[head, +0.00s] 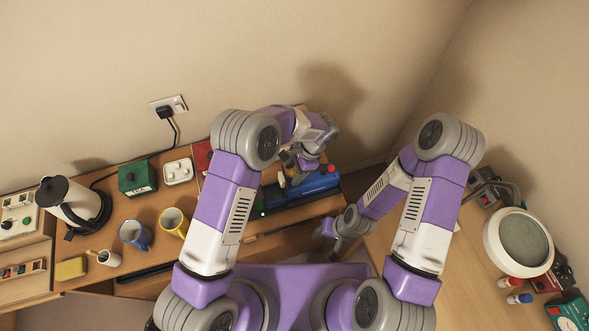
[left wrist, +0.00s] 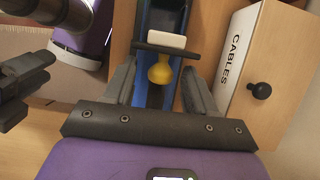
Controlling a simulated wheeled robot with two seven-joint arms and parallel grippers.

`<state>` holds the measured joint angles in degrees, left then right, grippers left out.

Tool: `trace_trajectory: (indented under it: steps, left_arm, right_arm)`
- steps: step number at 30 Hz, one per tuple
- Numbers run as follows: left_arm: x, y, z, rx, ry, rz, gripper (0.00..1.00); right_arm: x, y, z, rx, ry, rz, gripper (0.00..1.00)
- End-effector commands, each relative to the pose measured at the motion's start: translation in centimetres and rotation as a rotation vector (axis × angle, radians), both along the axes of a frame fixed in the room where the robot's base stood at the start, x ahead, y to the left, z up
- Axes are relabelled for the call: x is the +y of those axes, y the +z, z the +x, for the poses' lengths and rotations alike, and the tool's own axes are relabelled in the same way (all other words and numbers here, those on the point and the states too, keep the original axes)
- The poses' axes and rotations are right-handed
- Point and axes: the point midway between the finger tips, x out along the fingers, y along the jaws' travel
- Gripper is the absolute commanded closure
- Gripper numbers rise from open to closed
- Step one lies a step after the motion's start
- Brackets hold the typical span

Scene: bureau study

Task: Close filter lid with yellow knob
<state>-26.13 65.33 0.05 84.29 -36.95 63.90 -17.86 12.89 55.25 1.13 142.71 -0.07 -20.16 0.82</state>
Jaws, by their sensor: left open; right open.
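The yellow knob (left wrist: 160,72) shows in the left wrist view, below a white block and a dark crossbar (left wrist: 165,51). Blue sides (left wrist: 141,35) of the filter body run behind it. Whether the lid is raised is unclear. My right gripper (head: 338,235) is open and empty, lower right of the filter.
A white-fronted box marked CABLES (left wrist: 238,60) with a black knob (left wrist: 261,90) stands right of the filter in the wrist view. A yellow mug (head: 173,221), blue mug (head: 135,234), kettle (head: 72,200) and green box (head: 137,178) stand left. A round lamp (head: 518,242) is right.

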Motion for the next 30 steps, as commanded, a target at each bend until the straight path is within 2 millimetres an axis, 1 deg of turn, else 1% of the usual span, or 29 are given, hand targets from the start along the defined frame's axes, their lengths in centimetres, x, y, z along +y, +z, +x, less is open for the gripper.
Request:
trace_trajectory:
  steps: [4, 5, 15, 25, 30]
  left_arm:
    - [0.0, 0.0, 0.0, 0.0, 0.0, 0.0, 0.44]
    - [0.0, 0.0, 0.0, 0.0, 0.0, 0.0, 0.47]
    - [0.0, 0.0, 0.0, 0.0, 0.0, 0.0, 0.99]
    - [0.0, 0.0, 0.2, -0.003, -0.001, -0.007, 1.0]
    - [-0.2, 0.2, 1.1, -0.02, -0.011, -0.051, 1.0]
  right_arm:
    - [0.0, 0.0, 0.0, 0.0, 0.0, 0.0, 0.57]
    - [0.0, 0.0, 0.0, 0.0, 0.0, 0.0, 0.57]
    - [0.0, 0.0, 0.0, 0.0, 0.0, 0.0, 0.57]
    - [0.0, -0.1, 0.0, 0.0, 0.0, 0.0, 0.57]
    - [0.0, -0.7, 0.0, 0.0, 0.0, 0.0, 0.57]
